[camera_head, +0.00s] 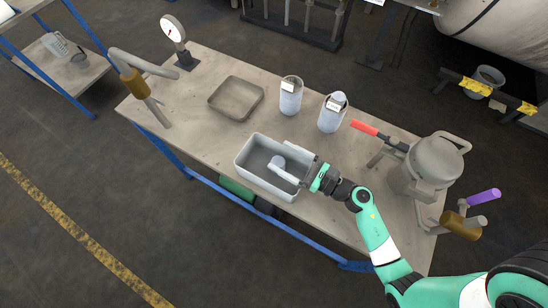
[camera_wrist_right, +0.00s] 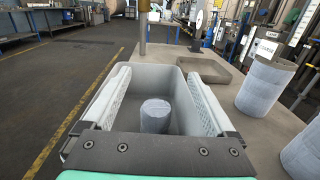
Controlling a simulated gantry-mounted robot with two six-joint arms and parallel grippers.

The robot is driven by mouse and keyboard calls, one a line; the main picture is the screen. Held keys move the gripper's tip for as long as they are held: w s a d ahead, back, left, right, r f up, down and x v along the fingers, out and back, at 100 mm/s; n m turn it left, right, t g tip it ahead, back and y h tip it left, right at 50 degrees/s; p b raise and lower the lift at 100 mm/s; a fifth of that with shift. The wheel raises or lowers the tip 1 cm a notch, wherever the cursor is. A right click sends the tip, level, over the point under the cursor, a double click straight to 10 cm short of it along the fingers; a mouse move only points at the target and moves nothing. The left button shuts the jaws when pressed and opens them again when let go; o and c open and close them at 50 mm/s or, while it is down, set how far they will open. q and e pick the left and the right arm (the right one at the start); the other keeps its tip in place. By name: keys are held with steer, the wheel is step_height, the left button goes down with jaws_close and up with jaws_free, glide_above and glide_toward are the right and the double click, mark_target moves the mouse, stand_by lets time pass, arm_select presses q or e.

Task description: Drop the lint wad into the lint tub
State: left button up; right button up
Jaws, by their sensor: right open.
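The lint tub (camera_head: 246,163) is a light grey rectangular box on the table, open at the top; its wall also shows in the right wrist view (camera_wrist_right: 108,108). A small pale blue-grey, roughly cylindrical lint wad (camera_head: 278,161) is inside the tub; the right wrist view shows it (camera_wrist_right: 155,115) low between the tub walls. My right gripper (camera_head: 285,172) reaches over the tub's right end. Its two pale fingers are apart in the right wrist view (camera_wrist_right: 158,84), with clear gaps to the wad between them. My left gripper is not in view.
Two pale blue-grey cylinders (camera_head: 291,96) (camera_head: 332,113) with labels stand behind the tub. A shallow grey tray (camera_head: 236,98) lies at the back left. A metal pot (camera_head: 436,160) and a red-handled tool (camera_head: 366,128) are to the right. A gauge (camera_head: 173,30) stands at the far-left corner.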

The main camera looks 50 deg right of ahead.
steer(key=shift+s, duration=0.1)
steer(key=s+d, duration=0.2)
steer(key=s, duration=0.9)
steer(key=shift+p, duration=0.4)
steer(key=shift+s, duration=0.1)
